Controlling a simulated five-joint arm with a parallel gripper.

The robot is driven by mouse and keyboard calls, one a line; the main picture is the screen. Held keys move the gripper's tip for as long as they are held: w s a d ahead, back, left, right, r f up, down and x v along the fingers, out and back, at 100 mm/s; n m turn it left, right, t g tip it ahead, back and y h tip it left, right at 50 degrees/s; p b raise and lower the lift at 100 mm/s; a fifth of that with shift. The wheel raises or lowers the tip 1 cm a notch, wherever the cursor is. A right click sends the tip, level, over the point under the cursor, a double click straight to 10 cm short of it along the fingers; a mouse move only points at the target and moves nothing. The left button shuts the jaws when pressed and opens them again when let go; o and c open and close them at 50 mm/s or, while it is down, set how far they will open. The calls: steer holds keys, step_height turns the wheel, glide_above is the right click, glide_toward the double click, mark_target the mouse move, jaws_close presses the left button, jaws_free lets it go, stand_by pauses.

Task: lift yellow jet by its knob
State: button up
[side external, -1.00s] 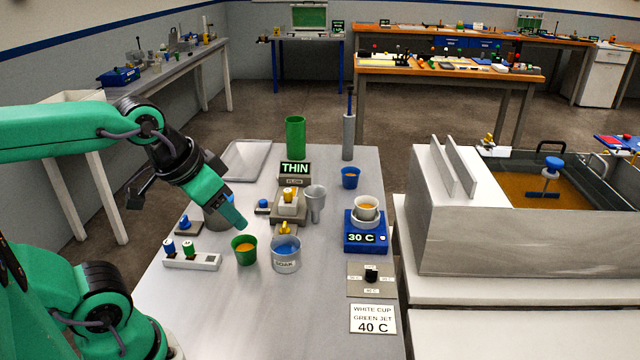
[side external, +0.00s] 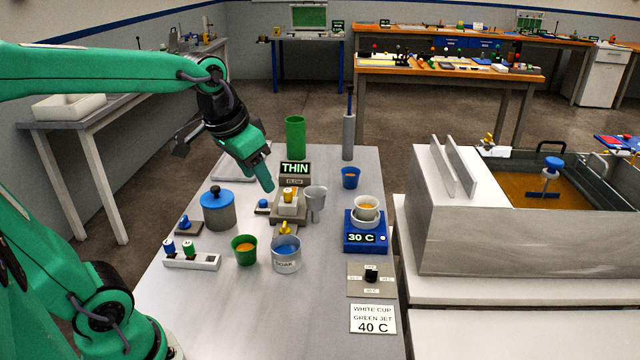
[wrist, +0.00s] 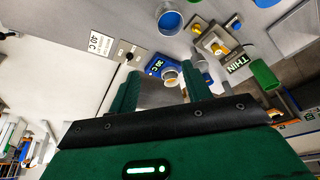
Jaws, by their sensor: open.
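The yellow jet (side external: 289,194) stands upright in a pale block on a grey stand (side external: 289,213), in front of the THIN sign. Its yellow knob is on top; its lower part is hidden in the block. My gripper (side external: 267,184) is open and empty, pointing down just left of the knob and apart from it. In the wrist view, my two green fingers (wrist: 160,86) are spread with nothing held. A yellow knob (wrist: 219,48) shows there on the stand, right of and above the fingers. A second yellow part (side external: 285,229) sits low by the SOAK cup.
A grey funnel-like cup (side external: 315,201) stands close right of the stand, the THIN sign (side external: 294,169) behind. The SOAK cup (side external: 286,262), green cup (side external: 244,255) and white jet rack (side external: 207,263) are nearer.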

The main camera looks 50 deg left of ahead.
steer(key=w+a+g, duration=0.1)
steer(key=w+a, duration=0.3)
steer(key=w, duration=0.2)
steer(key=g, duration=0.3)
glide_above(288, 190)
steer(key=f, duration=1.2)
steer(key=shift+s+d+f, duration=0.2)
steer(key=shift+s+d, duration=0.1)
steer(key=shift+d, duration=0.05)
steer(key=shift+w+a+f, duration=0.15)
steer(key=shift+a+f, duration=0.2)
steer(key=shift+f, duration=1.35)
steer(key=shift+f, duration=2.6)
